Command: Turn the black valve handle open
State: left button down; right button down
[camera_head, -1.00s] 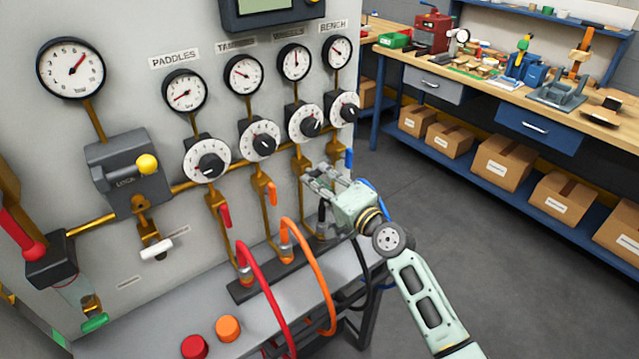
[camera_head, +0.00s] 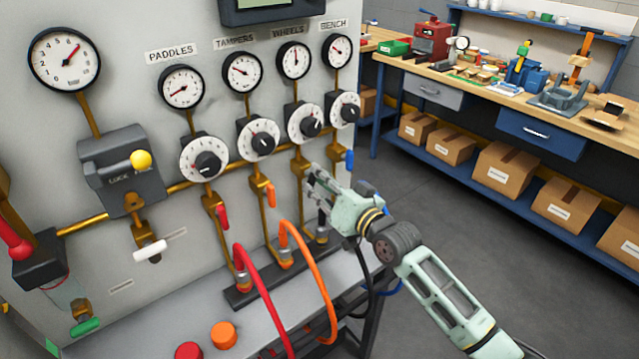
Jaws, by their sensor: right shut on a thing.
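My right gripper (camera_head: 316,183) reaches in from the lower right to the panel, at the pipe under the WHEELS dial (camera_head: 304,123). Its fingers are shut on the black valve handle there. The handle is mostly hidden by the fingers, so I cannot tell its exact angle. The neighbouring handles show clearly: red (camera_head: 222,217), orange (camera_head: 271,196) and blue (camera_head: 349,159). My left gripper is out of view.
Red (camera_head: 262,285) and orange (camera_head: 318,270) hoses arch up from the ledge (camera_head: 160,325) left of my gripper. A black hose (camera_head: 364,280) hangs below my wrist. The floor (camera_head: 450,230) toward the workbench (camera_head: 480,85) is clear.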

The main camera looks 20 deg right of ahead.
jog(key=n, duration=0.4)
jog(key=shift+f+n, duration=0.15)
jog(key=shift+n, duration=0.25)
dwell(0.4)
jog(key=c, duration=1.8)
grip_release()
jog(key=shift+s, duration=0.1)
jog(key=v, duration=1.2)
